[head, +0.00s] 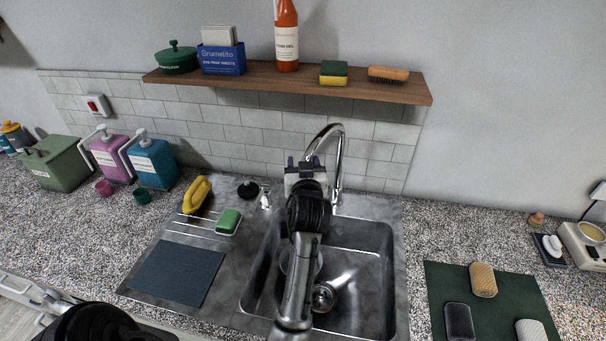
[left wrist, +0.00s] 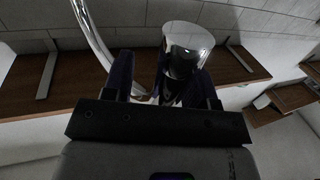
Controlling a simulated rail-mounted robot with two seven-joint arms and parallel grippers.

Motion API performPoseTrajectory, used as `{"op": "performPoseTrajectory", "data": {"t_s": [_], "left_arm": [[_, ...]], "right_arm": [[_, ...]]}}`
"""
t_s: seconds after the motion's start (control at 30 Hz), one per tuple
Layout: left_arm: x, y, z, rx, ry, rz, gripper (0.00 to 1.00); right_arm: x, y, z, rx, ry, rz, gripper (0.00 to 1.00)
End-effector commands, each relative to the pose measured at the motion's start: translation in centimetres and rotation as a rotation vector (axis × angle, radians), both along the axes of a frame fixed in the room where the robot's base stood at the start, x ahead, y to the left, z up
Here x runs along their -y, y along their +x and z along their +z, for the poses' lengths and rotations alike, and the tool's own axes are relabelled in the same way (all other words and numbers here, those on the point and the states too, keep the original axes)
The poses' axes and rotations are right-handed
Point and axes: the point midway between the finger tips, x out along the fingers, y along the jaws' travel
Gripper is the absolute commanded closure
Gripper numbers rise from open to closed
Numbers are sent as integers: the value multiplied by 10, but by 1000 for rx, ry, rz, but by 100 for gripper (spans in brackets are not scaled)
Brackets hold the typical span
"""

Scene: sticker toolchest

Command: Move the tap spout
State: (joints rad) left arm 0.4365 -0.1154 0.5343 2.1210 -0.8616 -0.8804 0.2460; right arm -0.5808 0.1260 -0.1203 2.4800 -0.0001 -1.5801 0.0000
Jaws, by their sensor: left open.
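The tap spout (head: 338,150) is a tall chrome arch that rises behind the sink (head: 365,270) and bends over to the left. My left gripper (head: 303,162) is raised over the sink, close to the outlet end of the spout, and hides part of it. In the left wrist view the shiny cylindrical end of the spout (left wrist: 186,50) shows beyond and between the two dark fingers (left wrist: 163,80). The fingers are open, and I cannot tell whether they touch the spout. My right gripper is not in view.
A wooden shelf (head: 300,84) with a bottle and other items hangs above and behind the tap. A wire rack (head: 192,226) with a yellow item and a green sponge (head: 228,221) is left of the sink. A dark green mat (head: 490,310) lies on the right.

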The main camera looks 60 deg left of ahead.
Motion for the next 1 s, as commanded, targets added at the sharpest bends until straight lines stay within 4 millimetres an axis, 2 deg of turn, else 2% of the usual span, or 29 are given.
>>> {"op": "performPoseTrajectory", "data": {"t_s": [0.03,0.2,0.5,0.7,1.0], "left_arm": [[0,-1,17,22,11,0,48],[37,10,35,22,9,-4,48],[85,25,64,15,8,-3,48],[103,31,76,12,9,-2,48],[112,33,83,10,9,0,48]], "right_arm": [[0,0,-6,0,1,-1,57],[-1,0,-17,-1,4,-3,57],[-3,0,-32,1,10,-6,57],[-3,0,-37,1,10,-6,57],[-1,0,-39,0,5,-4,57]]}}
